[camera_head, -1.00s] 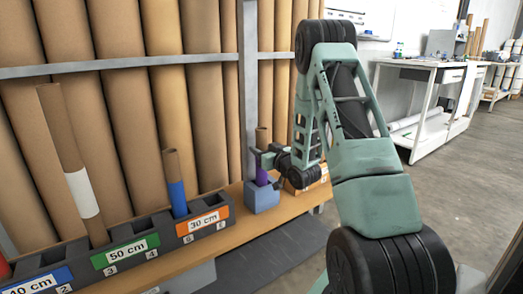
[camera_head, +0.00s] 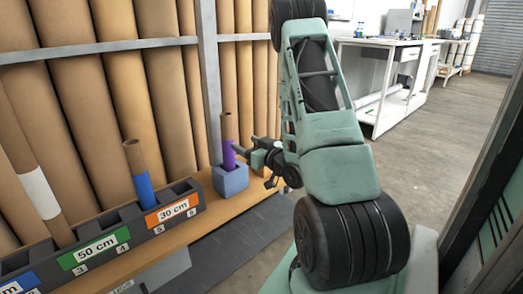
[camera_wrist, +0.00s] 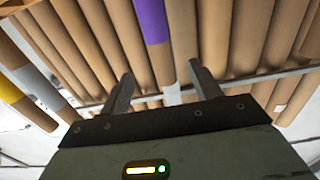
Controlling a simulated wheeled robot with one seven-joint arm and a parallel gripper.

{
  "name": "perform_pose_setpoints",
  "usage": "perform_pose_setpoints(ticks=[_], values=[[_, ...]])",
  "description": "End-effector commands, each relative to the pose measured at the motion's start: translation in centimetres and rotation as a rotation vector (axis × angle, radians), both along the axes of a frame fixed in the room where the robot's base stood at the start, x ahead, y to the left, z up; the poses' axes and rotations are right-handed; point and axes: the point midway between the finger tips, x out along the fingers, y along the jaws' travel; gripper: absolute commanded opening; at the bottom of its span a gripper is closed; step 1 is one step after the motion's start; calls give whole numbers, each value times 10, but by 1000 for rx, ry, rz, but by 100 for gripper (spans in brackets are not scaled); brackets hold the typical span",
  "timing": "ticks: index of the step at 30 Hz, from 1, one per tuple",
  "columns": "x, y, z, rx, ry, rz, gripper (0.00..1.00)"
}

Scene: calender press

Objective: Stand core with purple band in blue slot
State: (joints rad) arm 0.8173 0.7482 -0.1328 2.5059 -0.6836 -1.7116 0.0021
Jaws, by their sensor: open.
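The core with the purple band (camera_head: 228,156) stands upright in a small blue block (camera_head: 231,181) at the right end of the wooden shelf. Its brown top sticks up above the band. My gripper (camera_head: 242,150) is beside it on the right, at band height, and looks clear of it. In the wrist view the purple-banded core (camera_wrist: 152,20) runs down toward the space between the two open fingers (camera_wrist: 160,76). The fingers hold nothing. The core's foot is hidden inside the block in the head view.
A dark slotted rack (camera_head: 125,213) stands left on the shelf (camera_head: 165,228), with blue, green "50 cm" and orange "30 cm" labels. A white-banded core (camera_head: 38,190) and a blue-banded core (camera_head: 143,186) stand in it. Tall brown tubes and a grey post (camera_head: 208,90) rise behind.

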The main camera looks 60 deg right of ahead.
Motion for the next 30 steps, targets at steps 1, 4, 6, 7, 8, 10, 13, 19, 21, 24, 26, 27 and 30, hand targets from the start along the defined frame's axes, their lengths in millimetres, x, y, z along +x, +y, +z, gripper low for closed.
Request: perform_pose_setpoints(ticks=[1, 4, 6, 7, 8, 10, 13, 19, 21, 24, 26, 27, 30], values=[[-13, 2, 1, 4, 3, -4, 63], [-26, 6, 5, 6, 6, -2, 63], [-37, 9, 6, 6, 5, -3, 63], [-40, 9, 6, 5, 4, -2, 63], [-42, 10, 5, 4, 5, 0, 63], [-47, 11, 5, 3, 4, 0, 63], [-54, 13, 4, 3, 3, 1, 63], [-62, 15, 2, 1, 1, 1, 63], [-62, 15, 1, 0, -1, 0, 63], [-63, 15, 0, -1, -1, 0, 63], [-63, 15, 0, -1, -1, 0, 63], [-63, 15, 0, -1, -1, 0, 63], [-63, 15, 0, -1, -1, 0, 63]])
